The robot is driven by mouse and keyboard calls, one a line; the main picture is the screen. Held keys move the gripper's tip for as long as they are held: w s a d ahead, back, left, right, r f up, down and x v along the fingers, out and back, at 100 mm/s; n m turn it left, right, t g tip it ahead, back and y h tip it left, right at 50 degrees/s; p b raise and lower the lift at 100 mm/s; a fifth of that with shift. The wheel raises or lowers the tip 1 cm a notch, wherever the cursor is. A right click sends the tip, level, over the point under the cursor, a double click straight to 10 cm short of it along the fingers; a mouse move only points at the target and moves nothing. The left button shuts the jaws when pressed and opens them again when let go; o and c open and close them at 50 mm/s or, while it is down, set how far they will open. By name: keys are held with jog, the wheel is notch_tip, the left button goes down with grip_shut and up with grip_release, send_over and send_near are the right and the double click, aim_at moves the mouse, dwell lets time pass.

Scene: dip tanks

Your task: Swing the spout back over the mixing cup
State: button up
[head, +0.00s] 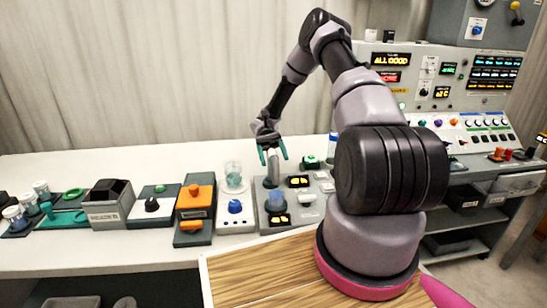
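A grey upright spout-like part (272,170) rises from the grey dosing unit (307,208) in the middle of the bench. My gripper (273,153) is open, with its two green fingertips pointing down, one on each side of the top of this part. I cannot tell whether the fingers touch it. A cup with blue contents (275,202) sits on the unit just below. A clear glass beaker (233,174) stands to the left on a white unit with a blue knob. I cannot tell for sure which of the two is the mixing cup.
An orange-topped box (195,203), a black-knobbed unit (152,204) and a grey bin (111,206) stand to the left. A green-topped object (310,162) is close on the right. A control console (440,90) with lit displays stands behind. The bench's rear strip is clear.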

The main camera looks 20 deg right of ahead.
jog(key=shift+r, duration=0.15)
notch_tip(320, 180, up, 10)
jog(key=shift+f, duration=0.15)
jog(key=shift+s, duration=0.15)
dwell(0.5)
